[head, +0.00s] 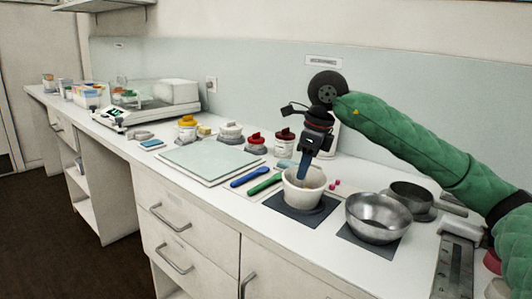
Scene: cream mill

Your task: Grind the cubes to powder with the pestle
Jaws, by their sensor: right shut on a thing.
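A white mortar (303,194) stands upright on a dark square mat (300,216) on the counter. My right gripper (304,172) points down at the mortar's mouth from above. It is shut on the pestle, which is mostly hidden by the fingers and the mortar's wall. The inside of the mortar is too small and shaded to tell what lies in it. A few small pink cubes (332,186) lie on the counter behind and right of the mortar. My left gripper is not in view.
A steel bowl (375,218) stands right of the mortar, with a dark pan (411,196) behind it. Blue (249,177) and green (264,184) utensils lie to the left, beside a pale board (208,160). Lidded jars (256,146) line the back.

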